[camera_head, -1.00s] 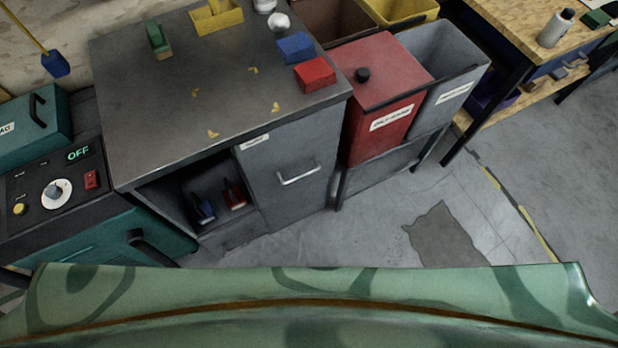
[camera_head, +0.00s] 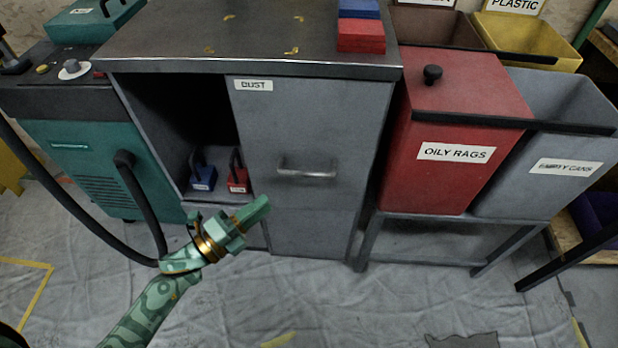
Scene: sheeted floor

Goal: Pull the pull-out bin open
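The pull-out bin (camera_head: 310,215) has a flat grey front with a DUST label at its top left. It is flush in the grey cabinet, so it looks closed. Its bar handle (camera_head: 306,173) runs level across the upper middle of the front. My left gripper (camera_head: 256,213) is low in front of the cabinet, left of and below the handle and apart from it. Its fingers point right and overlap each other in this view, so their opening is unclear. My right gripper is not in view.
The open cubby left of the bin holds a blue block (camera_head: 203,178) and a red block (camera_head: 238,180) with handles. A red OILY RAGS bin (camera_head: 440,165) stands right. A teal machine (camera_head: 85,165) with a black hose stands left. The sheeted floor in front is largely clear.

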